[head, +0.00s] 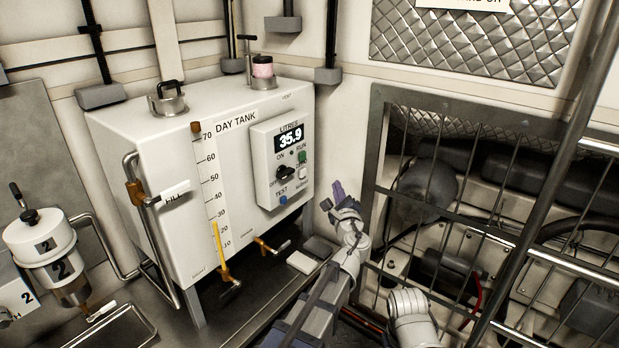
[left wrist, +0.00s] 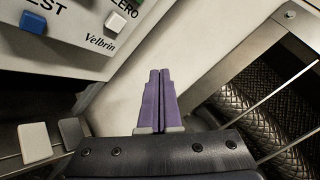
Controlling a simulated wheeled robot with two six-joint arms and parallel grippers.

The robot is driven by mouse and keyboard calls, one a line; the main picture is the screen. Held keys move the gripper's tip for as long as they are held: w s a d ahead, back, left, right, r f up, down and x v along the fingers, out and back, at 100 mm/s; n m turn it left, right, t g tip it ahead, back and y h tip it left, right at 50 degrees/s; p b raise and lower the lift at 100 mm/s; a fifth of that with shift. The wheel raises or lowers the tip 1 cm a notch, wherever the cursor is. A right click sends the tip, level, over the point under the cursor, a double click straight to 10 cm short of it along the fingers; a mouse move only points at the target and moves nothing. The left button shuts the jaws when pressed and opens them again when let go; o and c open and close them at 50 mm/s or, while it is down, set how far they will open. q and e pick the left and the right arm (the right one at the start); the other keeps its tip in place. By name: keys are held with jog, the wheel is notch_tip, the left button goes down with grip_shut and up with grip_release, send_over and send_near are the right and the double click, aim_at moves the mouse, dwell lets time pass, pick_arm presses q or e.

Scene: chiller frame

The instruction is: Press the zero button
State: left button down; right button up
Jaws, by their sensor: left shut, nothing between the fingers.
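The zero button is a small white square button (left wrist: 115,22) under the "ZERO" lettering in the left wrist view, on the lower right part of the control panel. In the head view the white button (head: 302,174) shows small, below the green button on the day tank's panel. My left gripper (head: 338,188) has purple fingers and is to the right of the panel, apart from it. In the left wrist view its fingers (left wrist: 159,72) are closed together with nothing between them. They point at the pale wall area, below and right of the button. My right gripper is out of view.
The panel (head: 264,150) reads 35.9 and carries a black selector knob (head: 284,173) and a blue TEST button (head: 283,200). The white day tank (head: 120,135) stands behind it. A barred guard (head: 440,180) is at the right. Taps (head: 268,246) stick out below the tank.

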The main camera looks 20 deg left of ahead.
aim_at(303, 173)
pick_arm(q)
jog(key=shift+a, duration=0.1)
jog(key=w+a, duration=0.3)
jog(key=a, duration=0.5)
dwell(0.3)
jog(key=shift+a, duration=0.25)
dwell(1.8)
jog(key=shift+w+a, duration=0.1)
jog(key=shift+a, duration=0.15)
jog(key=shift+w+a, duration=0.15)
jog(key=shift+a, duration=0.25)
dwell(0.8)
jog(key=shift+d, duration=0.1)
jog(key=shift+s+d, duration=0.3)
jog(key=shift+d, duration=0.4)
